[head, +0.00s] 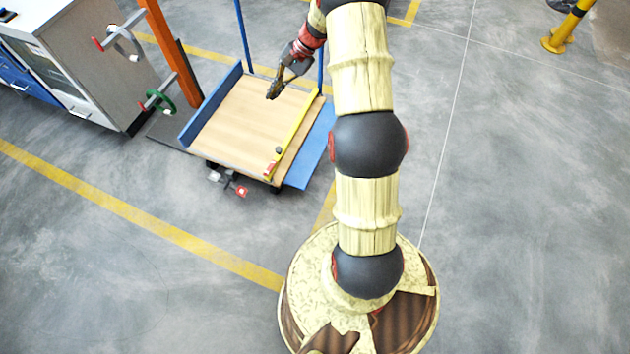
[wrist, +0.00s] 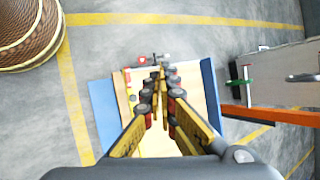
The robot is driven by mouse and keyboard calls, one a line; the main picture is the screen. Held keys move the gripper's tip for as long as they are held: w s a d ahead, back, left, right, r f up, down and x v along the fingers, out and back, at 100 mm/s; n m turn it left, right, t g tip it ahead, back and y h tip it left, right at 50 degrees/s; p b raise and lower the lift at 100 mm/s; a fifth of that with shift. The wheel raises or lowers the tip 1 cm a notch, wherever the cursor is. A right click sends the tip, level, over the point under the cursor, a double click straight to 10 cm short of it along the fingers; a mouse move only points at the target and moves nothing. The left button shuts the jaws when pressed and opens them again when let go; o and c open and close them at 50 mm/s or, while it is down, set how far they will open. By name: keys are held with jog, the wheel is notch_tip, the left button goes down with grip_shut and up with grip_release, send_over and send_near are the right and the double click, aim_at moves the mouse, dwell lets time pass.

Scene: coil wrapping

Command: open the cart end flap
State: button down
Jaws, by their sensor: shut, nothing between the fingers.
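The cart (head: 248,118) has a flat wooden deck. A blue end flap (head: 318,150) lies folded outward past the deck's right edge; in the wrist view the blue panel (wrist: 102,108) is at the left. I cannot tell how far it slopes. A yellow bar (head: 297,128) with a dark knob (head: 278,150) runs along that edge of the deck. My gripper (head: 271,96) is above the far part of the deck, apart from the flap, with its fingers shut and empty. Its fingers (wrist: 159,75) hide part of the deck in the wrist view.
An upright blue side wall (head: 210,103) stands along the deck's left edge. Beyond it are an orange post (head: 172,50), a green handwheel (head: 160,101) and a grey cabinet (head: 85,60). Blue posts rise at the cart's far end.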

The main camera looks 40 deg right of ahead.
jog(key=s+d+f+m+t+y, duration=0.1)
jog(key=s+d+f+m, duration=0.2)
jog(key=f, duration=0.7)
jog(key=s+d+f+m+t, duration=0.1)
jog(key=d+f+m+t, duration=0.15)
jog(key=d+f, duration=0.55)
jog(key=s+d+f+m+t+y, duration=0.1)
jog(key=s+d+f+m, duration=0.15)
jog(key=f, duration=0.95)
jog(key=s+a+f+m+t+h, duration=0.1)
jog(key=s+f+m+t, duration=0.15)
jog(key=s+f, duration=0.45)
jog(key=s+a+f+m+t+h+p, duration=0.15)
jog(key=f+m, duration=0.25)
jog(key=f, duration=0.6)
jog(key=s+f+m+t+h, duration=0.1)
jog(key=s+f+m, duration=0.2)
jog(key=s+f, duration=0.45)
jog(key=f+b+x, duration=0.1)
jog(key=b+x, duration=0.2)
jog(key=x, duration=1)
jog(key=shift+s+d+r, duration=0.1)
jog(key=shift+s+r, duration=0.05)
jog(key=shift+r, duration=0.95)
jog(key=shift+s+d+r, duration=0.15)
jog(key=shift+s+r, duration=0.05)
jog(key=shift+r, duration=0.95)
